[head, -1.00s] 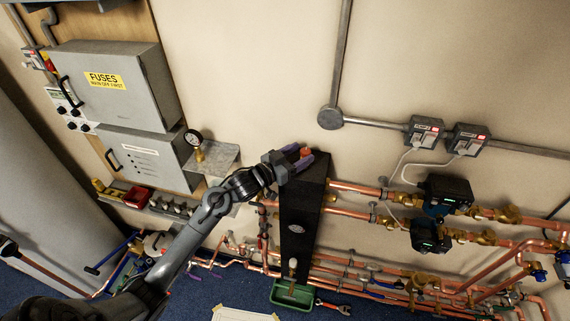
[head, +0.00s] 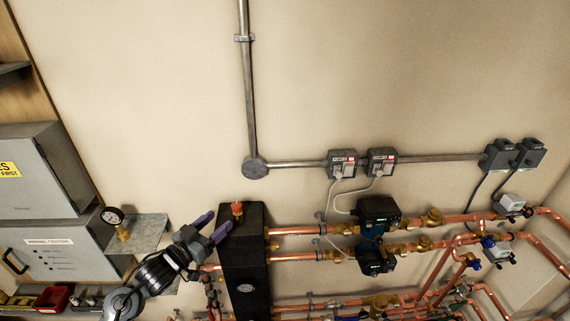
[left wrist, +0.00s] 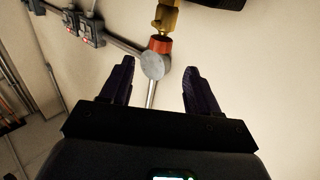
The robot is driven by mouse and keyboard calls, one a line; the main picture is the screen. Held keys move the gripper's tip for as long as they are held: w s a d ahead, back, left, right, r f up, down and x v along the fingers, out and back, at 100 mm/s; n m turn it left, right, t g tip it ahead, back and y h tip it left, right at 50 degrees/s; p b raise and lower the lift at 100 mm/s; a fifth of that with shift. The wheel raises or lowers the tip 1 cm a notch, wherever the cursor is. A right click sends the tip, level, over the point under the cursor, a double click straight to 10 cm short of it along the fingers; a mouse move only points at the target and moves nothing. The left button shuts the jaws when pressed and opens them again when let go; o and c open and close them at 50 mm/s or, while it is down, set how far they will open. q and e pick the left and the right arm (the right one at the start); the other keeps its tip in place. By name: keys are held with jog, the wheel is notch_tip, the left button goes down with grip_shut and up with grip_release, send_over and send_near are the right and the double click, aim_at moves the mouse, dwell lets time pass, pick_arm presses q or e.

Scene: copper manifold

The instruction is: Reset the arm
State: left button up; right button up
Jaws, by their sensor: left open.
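My left gripper (head: 208,226) is open, with its two purple-black fingers apart and nothing between them. It is just left of the top of a tall black vessel (head: 245,262). A brass fitting with a red-orange cap (head: 237,208) stands on top of that vessel, close to the fingertips. In the left wrist view, the open fingers (left wrist: 158,85) show with the red-capped brass fitting (left wrist: 162,42) beyond their tips. My right gripper is not in view.
A pressure gauge (head: 112,216) stands on a grey wall bracket (head: 150,232) left of my arm. Copper pipes with pumps (head: 378,215) run to the right of the vessel. Grey cabinets (head: 40,175) are at the left. The wall above is free apart from conduit (head: 247,90) and switch boxes (head: 343,160).

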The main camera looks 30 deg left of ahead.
pick_arm(q)
jog(key=s+d+f+n+g+p, duration=0.1)
jog(key=s+d+f+g+p, duration=0.3)
jog(key=s+d, duration=0.35)
jog(key=s+d+f+g+p, duration=0.25)
jog(key=s+d+f, duration=0.25)
jog(key=s+d, duration=0.3)
jog(key=s+d+f+m+g+y+p, duration=0.1)
jog(key=s+d+g, duration=0.3)
jog(key=s, duration=0.9)
jog(key=g+y, duration=0.1)
jog(key=g, duration=0.2)
jog(key=shift+f+m+g, duration=0.15)
jog(key=shift+m+g, duration=0.15)
jog(key=shift+g, duration=0.05)
